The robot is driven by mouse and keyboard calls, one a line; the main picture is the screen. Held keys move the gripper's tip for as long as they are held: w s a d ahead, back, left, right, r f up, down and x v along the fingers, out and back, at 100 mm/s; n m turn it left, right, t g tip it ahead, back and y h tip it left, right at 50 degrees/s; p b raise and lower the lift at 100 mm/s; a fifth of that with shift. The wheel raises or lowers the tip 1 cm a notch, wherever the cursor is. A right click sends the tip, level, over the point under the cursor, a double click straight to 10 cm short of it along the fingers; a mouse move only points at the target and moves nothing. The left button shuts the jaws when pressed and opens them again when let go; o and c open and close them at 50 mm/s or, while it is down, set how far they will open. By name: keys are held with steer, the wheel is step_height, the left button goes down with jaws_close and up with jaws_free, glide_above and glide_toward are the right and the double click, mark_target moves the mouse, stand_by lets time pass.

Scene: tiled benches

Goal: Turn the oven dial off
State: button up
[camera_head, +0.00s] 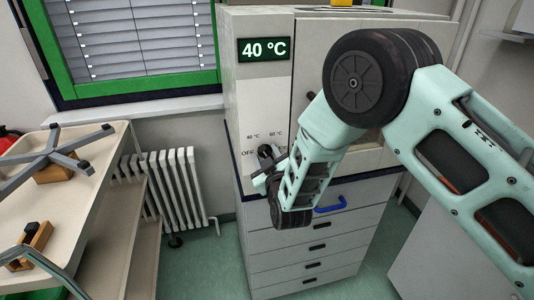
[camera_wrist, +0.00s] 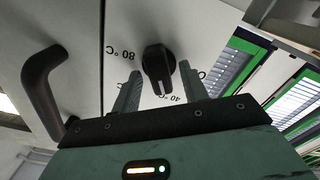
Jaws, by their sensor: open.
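The oven (camera_head: 262,95) is a pale box on a drawer cabinet, and its green-lit display (camera_head: 264,49) reads 40 °C. The black round oven dial (camera_head: 265,151) sits on its lower left front, with OFF, 40 °C and 60 °C marked around it. In the wrist view the dial (camera_wrist: 158,68) has a raised bar, its lower end towards the upside-down 40 °C label. My gripper (camera_head: 262,178) is open just in front of the dial, partly hiding its lower side. In the wrist view my gripper's (camera_wrist: 160,72) two fingers stand either side of the dial, with visible gaps.
A dark oven door handle (camera_wrist: 43,90) stands out left of the dial in the wrist view. A blue handle (camera_head: 330,205) is on the drawer cabinet below. A cream trolley (camera_head: 110,145) holding tools stands at left, and a white radiator (camera_head: 172,190) is behind it.

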jaws_close()
steer(key=shift+f+n+b, duration=0.15)
steer(key=shift+n+b, duration=0.15)
steer(key=shift+b, duration=0.15)
steer(key=shift+a+f+n+b, duration=0.1)
steer(key=shift+n+b, duration=1.8)
steer(key=shift+n, duration=0.9)
steer(key=shift+a+f+n+b, duration=0.1)
steer(key=shift+n+b, duration=1.8)
steer(key=shift+n, duration=0.9)
